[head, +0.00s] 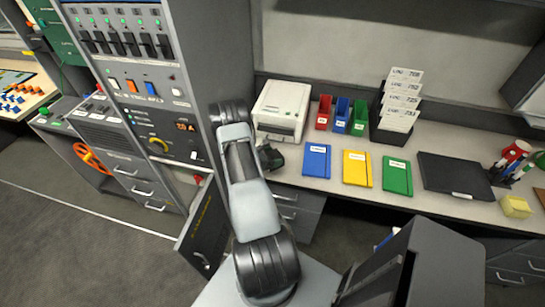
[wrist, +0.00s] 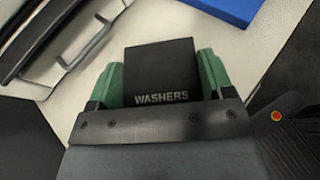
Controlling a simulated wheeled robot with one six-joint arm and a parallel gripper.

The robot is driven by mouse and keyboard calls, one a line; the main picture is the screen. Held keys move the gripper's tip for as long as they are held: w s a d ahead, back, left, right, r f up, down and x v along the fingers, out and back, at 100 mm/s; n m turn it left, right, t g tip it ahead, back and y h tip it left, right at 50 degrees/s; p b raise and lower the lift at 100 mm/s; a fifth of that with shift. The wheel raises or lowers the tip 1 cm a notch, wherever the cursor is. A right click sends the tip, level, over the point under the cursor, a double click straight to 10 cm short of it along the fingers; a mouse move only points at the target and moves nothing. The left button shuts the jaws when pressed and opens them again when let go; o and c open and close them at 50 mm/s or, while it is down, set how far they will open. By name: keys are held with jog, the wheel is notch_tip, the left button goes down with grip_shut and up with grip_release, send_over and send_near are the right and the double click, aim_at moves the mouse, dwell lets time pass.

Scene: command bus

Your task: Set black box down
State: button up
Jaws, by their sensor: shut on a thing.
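The black box (wrist: 158,68), lettered WASHERS, sits between the green finger pads of my gripper (wrist: 161,76) in the wrist view. My gripper is shut on it, with one pad against each side. Pale desk surface shows around and beyond the box. I cannot tell whether the box touches the desk. In the head view my gripper (head: 270,157) is a small dark shape over the desk's left end, just in front of the white printer; my arm partly covers it, and the box cannot be made out clearly there.
The white printer (head: 281,109) stands behind my gripper. Blue (head: 316,160), yellow (head: 357,168) and green (head: 397,175) notebooks lie to the right on the desk (head: 430,145). Red, blue and green bins stand behind them. A closed black laptop-like slab (head: 454,174) lies farther right.

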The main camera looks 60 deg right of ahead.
jog(key=o, duration=1)
jog(key=shift+o, duration=0.2)
jog(key=b+v, duration=0.1)
jog(key=v, duration=0.9)
jog(key=shift+w+a+b, duration=0.2)
jog(key=shift+b, duration=0.15)
jog(key=w+a+r+m+y, duration=0.25)
jog(key=a+r+m, duration=0.25)
jog(key=a+r, duration=0.45)
jog(key=s+a+r+m+t+y, duration=0.2)
jog(key=a+r, duration=0.3)
jog(key=a, duration=0.3)
jog(key=s+a+r+m+t+y, duration=0.3)
jog(key=a+r+t+y, duration=0.1)
jog(key=a, duration=0.4)
jog(key=s+a+r+m+t+y, duration=0.2)
jog(key=a+r+t+y, duration=0.1)
jog(key=a+r, duration=0.4)
jog(key=shift+s+a+r+m+t, duration=0.25)
jog(key=shift+a+r+m+t, duration=0.05)
jog(key=shift+a+t, duration=0.45)
jog(key=shift+y, duration=0.25)
